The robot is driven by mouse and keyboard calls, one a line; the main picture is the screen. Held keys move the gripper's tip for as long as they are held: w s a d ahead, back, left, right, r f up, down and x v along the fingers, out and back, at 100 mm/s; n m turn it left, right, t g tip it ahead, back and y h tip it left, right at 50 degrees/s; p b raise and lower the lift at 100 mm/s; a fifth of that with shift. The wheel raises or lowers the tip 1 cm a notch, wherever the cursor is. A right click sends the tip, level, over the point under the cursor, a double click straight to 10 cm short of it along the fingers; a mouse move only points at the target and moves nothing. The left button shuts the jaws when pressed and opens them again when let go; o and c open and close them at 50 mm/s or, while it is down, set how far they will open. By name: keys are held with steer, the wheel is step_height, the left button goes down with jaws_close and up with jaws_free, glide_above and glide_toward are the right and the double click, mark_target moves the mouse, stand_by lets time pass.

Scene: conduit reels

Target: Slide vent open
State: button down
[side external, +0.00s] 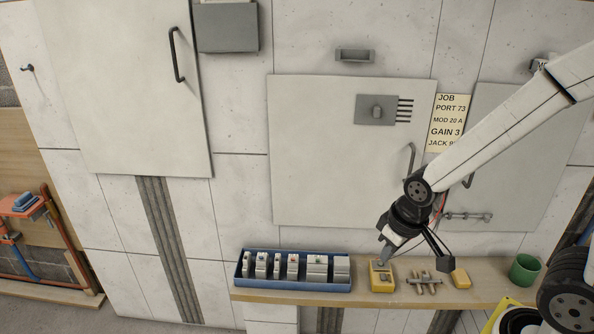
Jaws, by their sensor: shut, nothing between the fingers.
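The vent (376,110) is a grey plate with a small raised knob, set in the large pale panel door at centre right. Several dark slots show at the plate's right edge. My gripper (386,256) is well below the vent, low over the shelf and just above a yellow meter. It is shut and empty, pointing down. It is apart from the vent, and nothing covers the vent in this view.
A job note (447,122) hangs right of the vent. Door handles stick out nearby.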

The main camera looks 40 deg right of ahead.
steer(key=c, duration=0.8)
jaws_free()
steer(key=shift+o, duration=1.4)
steer(key=shift+w, duration=0.3)
steer(key=w+d+r+m+t+h, duration=0.2)
steer(key=w+d+t, duration=0.2)
steer(key=w, duration=0.5)
steer(key=w+d+r+m+t+h, duration=0.1)
steer(key=w+d+t, duration=0.4)
steer(key=w, duration=0.4)
steer(key=w+d+r+m+t+h, duration=0.1)
steer(key=d+r+m+t+h, duration=0.1)
steer(key=d+h, duration=0.4)
steer(key=w+d+r+m+t+h, duration=0.1)
steer(key=d+r+m+t+h, duration=0.1)
steer(key=d+r+m+h, duration=0.2)
steer(key=shift+w+d+r+h, duration=0.25)
steer(key=shift+d+r+h, duration=0.2)
steer(key=shift+d+h, duration=1.6)
steer(key=shift+d+y, duration=0.55)
steer(key=shift+d, duration=0.05)
